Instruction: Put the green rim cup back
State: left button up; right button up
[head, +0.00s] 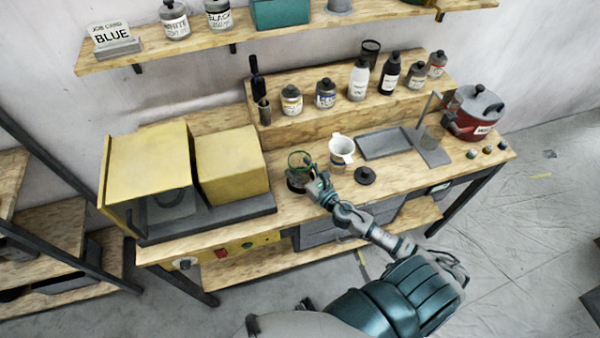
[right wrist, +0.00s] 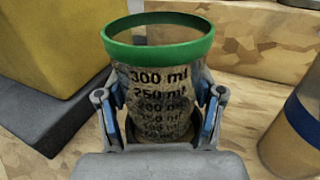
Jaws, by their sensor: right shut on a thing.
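The green rim cup (head: 299,160) is a clear measuring cup near the front of the workbench, right of the yellow machine. In the right wrist view the cup (right wrist: 160,85) stands upright, with its green rim on top and black ml marks facing me. My right gripper (head: 312,182) has its fingers on both sides of the cup; the fingers (right wrist: 160,118) also show in the right wrist view, closed against its walls. A dark round shape shows around the cup's foot, and I cannot tell whether the cup rests on it. My left gripper is out of view.
The yellow machine (head: 150,175) is on the left. Bottles line the raised shelf (head: 300,127) behind. A grey tray (head: 384,143) and red pot (head: 474,113) are farther right.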

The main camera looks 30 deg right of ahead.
notch_tip(320, 180, down, 2)
jog(key=shift+f+b, duration=0.2)
jog(key=shift+b, duration=0.2)
jog(key=shift+r, duration=0.1)
jog(key=shift+d, duration=0.3)
jog(key=o, duration=1.3)
jog(key=shift+d, duration=0.1)
jog(key=shift+c, duration=0.2)
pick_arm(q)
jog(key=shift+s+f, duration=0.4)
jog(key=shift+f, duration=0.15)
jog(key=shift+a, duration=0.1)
pick_arm(e)
jog(key=shift+a, duration=0.25)
